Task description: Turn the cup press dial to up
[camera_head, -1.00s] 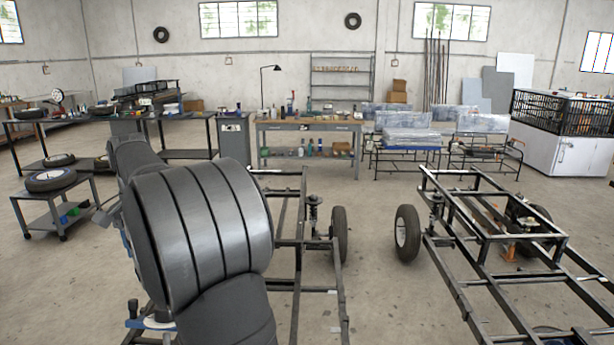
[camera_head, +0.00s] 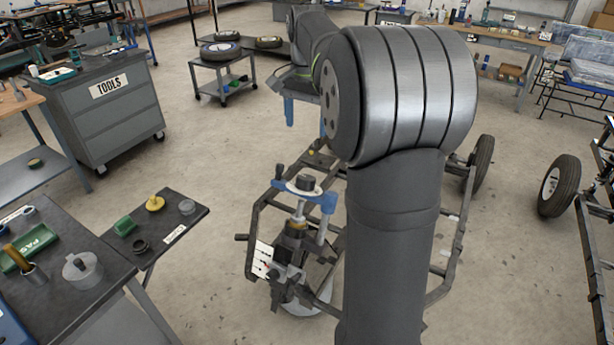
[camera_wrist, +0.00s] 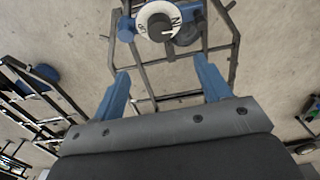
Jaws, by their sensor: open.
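The cup press (camera_head: 318,208) is a blue clamp-like device on the near end of the dark frame. Its dial (camera_head: 306,182) is a black knob on a white disc on top. In the wrist view, the dial (camera_wrist: 159,24) is at the top centre, with a light pointer mark towards the right. The disc's lettering is only partly legible. My gripper (camera_wrist: 163,64) is open, with two blue fingers apart and nothing between them. The dial appears beyond the fingertips, not touched. In the head view, the blue fingers show partly behind my arm, back from the press.
The dark vehicle frame (camera_head: 437,284) surrounds the press. A workbench (camera_head: 85,262) with loose parts stands at the left, with a TOOLS cabinet (camera_head: 110,112) behind it. A small cart (camera_head: 222,80) carries a tyre. Open floor lies between cabinet and frame.

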